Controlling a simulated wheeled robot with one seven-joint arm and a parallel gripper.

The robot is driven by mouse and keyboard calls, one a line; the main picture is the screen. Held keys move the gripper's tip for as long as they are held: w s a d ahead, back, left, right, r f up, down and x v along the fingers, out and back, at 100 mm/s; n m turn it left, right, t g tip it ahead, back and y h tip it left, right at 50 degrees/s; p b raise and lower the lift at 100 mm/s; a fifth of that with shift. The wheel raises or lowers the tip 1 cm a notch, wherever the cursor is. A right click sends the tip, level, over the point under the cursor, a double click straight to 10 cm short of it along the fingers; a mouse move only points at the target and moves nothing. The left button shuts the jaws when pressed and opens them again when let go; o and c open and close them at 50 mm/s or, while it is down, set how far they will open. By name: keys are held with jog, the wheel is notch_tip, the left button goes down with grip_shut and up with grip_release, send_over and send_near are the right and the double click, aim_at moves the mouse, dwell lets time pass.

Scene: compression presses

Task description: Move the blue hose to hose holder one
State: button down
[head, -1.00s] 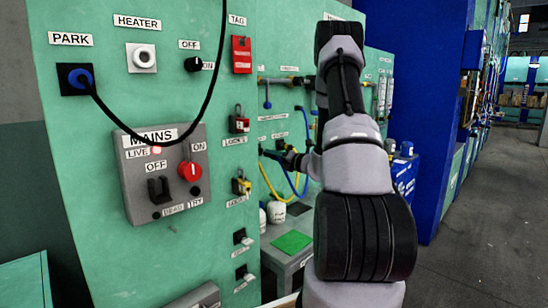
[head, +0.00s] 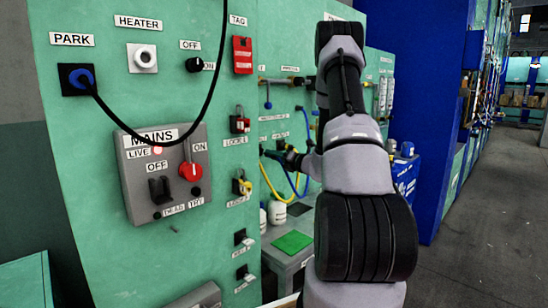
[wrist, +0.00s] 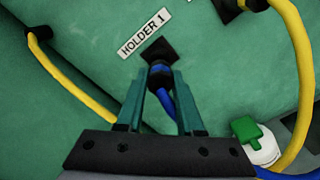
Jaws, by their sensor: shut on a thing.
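My gripper (wrist: 160,82) is shut on the end of the blue hose (wrist: 165,100) in the wrist view. The hose end points at the black square socket of hose holder one (wrist: 159,49), right under the "HOLDER 1" label (wrist: 146,33). The end is at or very near the socket; I cannot tell whether it is seated. The blue hose trails down between the fingers. In the head view my gripper (head: 284,151) is at the green panel, partly hidden by my arm, and the blue hose (head: 307,125) loops beside it.
A yellow hose (wrist: 78,92) runs to fittings left and right of the holder. A white bottle with a green cap (wrist: 262,150) stands at lower right. The MAINS box (head: 130,185) is on the nearer panel, left of my arm. The floor at right (head: 480,215) is clear.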

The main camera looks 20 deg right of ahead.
jog(key=shift+x, duration=1.65)
jog(key=shift+c, duration=2.3)
grip_release()
jog(key=shift+s, duration=0.1)
jog(key=v, duration=1)
jog(key=shift+s, duration=0.25)
jog(key=shift+d, duration=0.15)
